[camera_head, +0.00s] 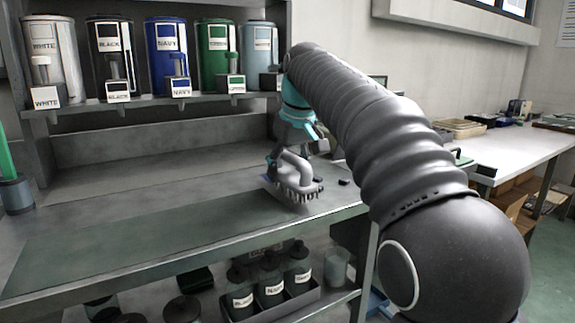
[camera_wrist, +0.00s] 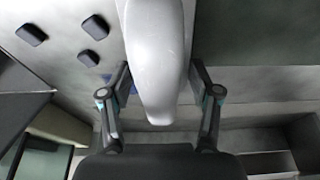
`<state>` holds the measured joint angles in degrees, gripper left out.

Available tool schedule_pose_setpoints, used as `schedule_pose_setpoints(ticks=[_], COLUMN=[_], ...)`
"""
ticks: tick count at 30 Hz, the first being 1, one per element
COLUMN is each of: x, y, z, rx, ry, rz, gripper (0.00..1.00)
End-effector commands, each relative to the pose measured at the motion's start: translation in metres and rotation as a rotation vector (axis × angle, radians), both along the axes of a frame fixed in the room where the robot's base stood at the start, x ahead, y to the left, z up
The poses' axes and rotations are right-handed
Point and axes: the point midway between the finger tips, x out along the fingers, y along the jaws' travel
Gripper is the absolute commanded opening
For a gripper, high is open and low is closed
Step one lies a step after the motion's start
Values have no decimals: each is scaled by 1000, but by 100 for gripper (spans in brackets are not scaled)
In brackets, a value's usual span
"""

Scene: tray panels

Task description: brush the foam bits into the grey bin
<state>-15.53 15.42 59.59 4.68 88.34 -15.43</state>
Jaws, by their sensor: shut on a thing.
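My gripper (camera_head: 288,150) is shut on the handle of a pale grey brush (camera_head: 297,183). The brush is over the right part of the bench top, bristles down; I cannot tell whether they touch it. In the wrist view the fingers of my gripper (camera_wrist: 160,85) stand either side of the pale brush (camera_wrist: 158,45). Several dark foam bits lie apart from the brush, at left in the wrist view: one foam bit (camera_wrist: 32,34), a second foam bit (camera_wrist: 96,27) and a third foam bit (camera_wrist: 92,58). A dark foam bit (camera_head: 344,182) shows right of the brush. I cannot make out the grey bin.
Several labelled canisters (camera_head: 165,50) stand on the shelf above the bench (camera_head: 130,228). The bench's left part is clear. Below, a tray (camera_head: 312,296) holds labelled bottles. A white table (camera_head: 510,148) with trays stands at right. A green rod (camera_head: 6,160) stands at far left.

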Motion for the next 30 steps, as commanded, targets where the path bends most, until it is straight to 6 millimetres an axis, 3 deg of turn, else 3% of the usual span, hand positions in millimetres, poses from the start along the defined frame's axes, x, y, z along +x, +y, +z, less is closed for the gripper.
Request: schedule_pose_setpoints(ticks=[30], x=[0], y=[0], z=[-6], rx=[0], ry=[0], rz=[0], gripper=[34])
